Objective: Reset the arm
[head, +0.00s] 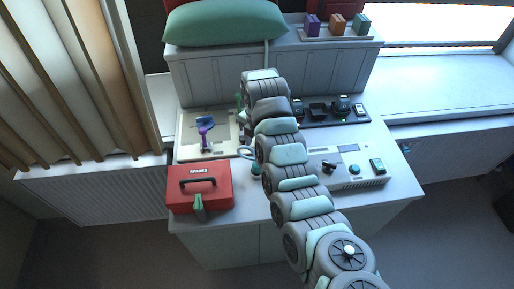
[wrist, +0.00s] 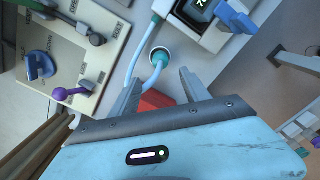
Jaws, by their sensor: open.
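My arm, grey with pale teal pads, rises from the lower right of the head view and bends over the middle of the white counter (head: 290,225). In the head view my gripper is mostly hidden behind the arm. In the wrist view my gripper (wrist: 160,92) shows two grey fingers spread apart with nothing held between them. A pale blue hose (wrist: 154,78) runs from a round port in the counter, just beyond the fingertips. I cannot tell whether a finger touches it.
A beige panel (head: 185,149) with blue and purple controls lies left of the arm. A red case (head: 215,197) stands at the front left. A white console (head: 350,177) lies right. A raised ledge with a green cushion (head: 225,23) and small boxes (head: 336,24) stands behind.

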